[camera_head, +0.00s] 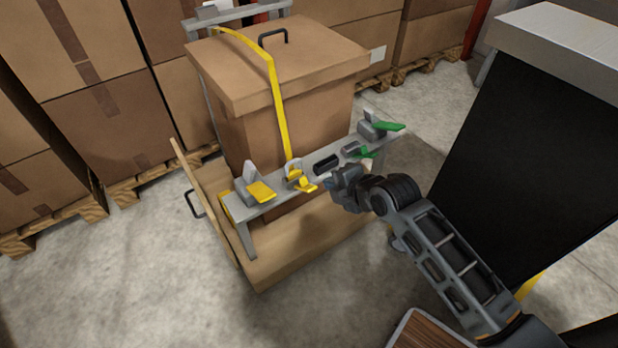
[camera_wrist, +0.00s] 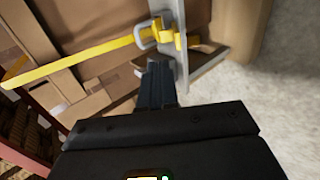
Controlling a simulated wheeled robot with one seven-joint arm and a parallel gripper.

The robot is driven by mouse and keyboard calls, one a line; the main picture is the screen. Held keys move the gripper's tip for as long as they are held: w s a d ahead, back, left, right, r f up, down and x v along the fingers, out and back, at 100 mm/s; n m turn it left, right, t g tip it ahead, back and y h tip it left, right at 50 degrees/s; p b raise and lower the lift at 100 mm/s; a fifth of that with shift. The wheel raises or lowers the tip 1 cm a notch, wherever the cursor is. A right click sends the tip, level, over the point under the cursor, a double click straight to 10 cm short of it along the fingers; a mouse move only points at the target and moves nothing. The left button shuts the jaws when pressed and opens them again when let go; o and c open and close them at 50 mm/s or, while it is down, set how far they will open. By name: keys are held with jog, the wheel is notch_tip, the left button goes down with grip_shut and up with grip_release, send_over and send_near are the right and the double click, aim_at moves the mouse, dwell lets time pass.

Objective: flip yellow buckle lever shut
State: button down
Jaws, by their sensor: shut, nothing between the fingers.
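A yellow strap (camera_head: 279,110) runs over the cardboard box and down to a small grey buckle (camera_head: 293,170) on a grey rail. A yellow lever (camera_head: 305,186) sticks out from the buckle toward the front, so it looks open. In the wrist view the strap (camera_wrist: 85,54) meets the buckle's grey loop (camera_wrist: 146,35), with yellow parts (camera_wrist: 180,40) beside it. My gripper (camera_head: 339,181) is right of the lever, close to the rail's front and apart from the lever. In the wrist view its fingers (camera_wrist: 158,70) are together and empty, just below the buckle.
Left on the rail (camera_head: 325,160) is a grey block with a wider yellow flap (camera_head: 262,191). Two green levers (camera_head: 388,126) (camera_head: 362,153) sit at its right. The cardboard box (camera_head: 310,85) stands behind on a wooden base (camera_head: 285,255). A black panel (camera_head: 530,130) rises at right.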

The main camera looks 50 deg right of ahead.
aim_at(308, 185)
jog(key=b+x, duration=0.2)
jog(key=x, duration=1)
jog(key=shift+w+d+f, duration=0.15)
jog(key=shift+w, duration=0.05)
jog(key=shift+w+r, duration=0.15)
jog(key=shift+r, duration=0.1)
jog(key=shift+g+p, duration=0.3)
jog(key=shift+g, duration=0.1)
